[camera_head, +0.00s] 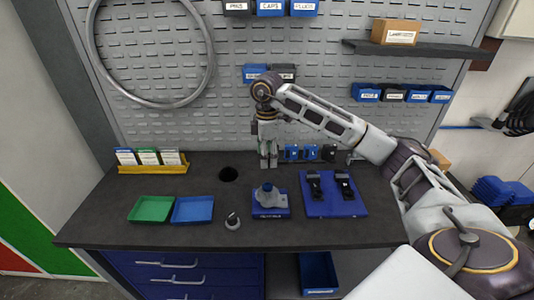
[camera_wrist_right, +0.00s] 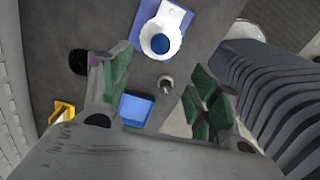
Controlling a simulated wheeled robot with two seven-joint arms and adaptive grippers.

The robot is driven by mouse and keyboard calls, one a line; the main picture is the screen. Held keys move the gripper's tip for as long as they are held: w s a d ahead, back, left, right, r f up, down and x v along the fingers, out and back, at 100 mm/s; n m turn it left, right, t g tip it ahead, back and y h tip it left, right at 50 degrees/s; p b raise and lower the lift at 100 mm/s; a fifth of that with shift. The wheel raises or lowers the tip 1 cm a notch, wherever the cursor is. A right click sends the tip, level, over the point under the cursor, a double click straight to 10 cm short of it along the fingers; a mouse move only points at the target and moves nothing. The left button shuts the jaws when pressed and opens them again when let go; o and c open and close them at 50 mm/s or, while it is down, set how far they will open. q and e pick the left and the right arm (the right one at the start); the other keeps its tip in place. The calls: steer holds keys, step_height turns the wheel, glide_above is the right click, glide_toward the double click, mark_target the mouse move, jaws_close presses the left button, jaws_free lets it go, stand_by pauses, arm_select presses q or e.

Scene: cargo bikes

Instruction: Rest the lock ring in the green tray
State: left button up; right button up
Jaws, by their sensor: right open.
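The lock ring (camera_head: 233,222) is a small grey ring with a dark upright piece, standing on the dark bench right of the blue tray (camera_head: 193,210). The green tray (camera_head: 151,209) lies at the bench's left, beside the blue tray, and looks empty. My right gripper (camera_head: 268,160) is open and empty, above the back of the bench, apart from the ring. The green tray cannot be made out there. My left gripper is out of view.
A grey-and-blue fixture (camera_head: 269,204) stands right of the ring, and a blue board with black clamps (camera_head: 333,207) beyond it. A yellow card rack (camera_head: 153,168) stands behind the trays. A pegboard closes the back.

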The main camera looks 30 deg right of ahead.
mark_target(267, 185)
steer(key=shift+f+p, duration=0.9)
steer(key=shift+f, duration=5.75)
jaws_close()
steer(key=shift+r+p, duration=1.25)
steer(key=shift+r, duration=0.75)
